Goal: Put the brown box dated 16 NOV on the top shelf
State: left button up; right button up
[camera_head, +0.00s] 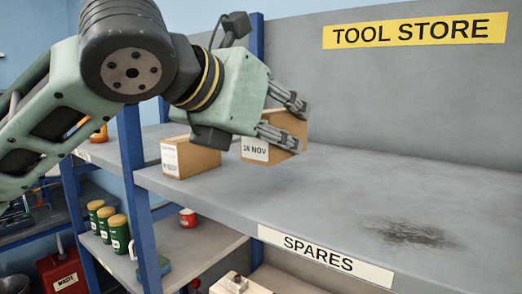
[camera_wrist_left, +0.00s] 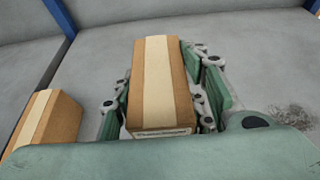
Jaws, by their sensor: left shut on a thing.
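The brown box dated 16 NOV (camera_head: 258,152) is between the fingers of my left gripper (camera_head: 291,122), its dated white label facing the front. In the left wrist view the box (camera_wrist_left: 158,85) has a pale tape strip, and the left gripper's fingers (camera_wrist_left: 163,95) close on both its sides. The box is upright at the top shelf (camera_head: 330,190), its base at or just above the surface; I cannot tell if it touches. My right gripper is not in view.
Another brown box (camera_head: 190,157) stands on the top shelf just left of the held box; it also shows in the left wrist view (camera_wrist_left: 50,125). The shelf to the right is clear except a dark stain (camera_head: 412,235). Green jars (camera_head: 118,232) stand on the lower shelf.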

aim_at(256, 157)
pick_arm(q)
jog(key=a, duration=0.1)
jog(key=a+f, duration=0.1)
jog(key=a, duration=0.1)
jog(key=shift+w+f+p, duration=0.25)
jog(key=shift+w+p, duration=0.05)
jog(key=shift+s+f, duration=0.15)
jog(key=shift+f, duration=0.15)
notch_tip(256, 157, down, 3)
jog(key=shift+d+f+p, duration=0.1)
jog(key=shift+d+p, duration=0.05)
jog(key=shift+p, duration=0.5)
jog(key=shift+f, duration=0.1)
jog(key=o, duration=1.1)
jog(key=shift+f, duration=0.1)
jog(key=o, duration=0.3)
jog(key=shift+o, duration=0.2)
jog(key=shift+s+a+r, duration=0.15)
jog(key=shift+a+r, duration=0.05)
jog(key=shift+r, duration=0.05)
jog(key=b+v, duration=0.3)
jog(key=v, duration=0.8)
jog(key=shift+s+b, duration=0.2)
jog(key=shift+b, duration=0.2)
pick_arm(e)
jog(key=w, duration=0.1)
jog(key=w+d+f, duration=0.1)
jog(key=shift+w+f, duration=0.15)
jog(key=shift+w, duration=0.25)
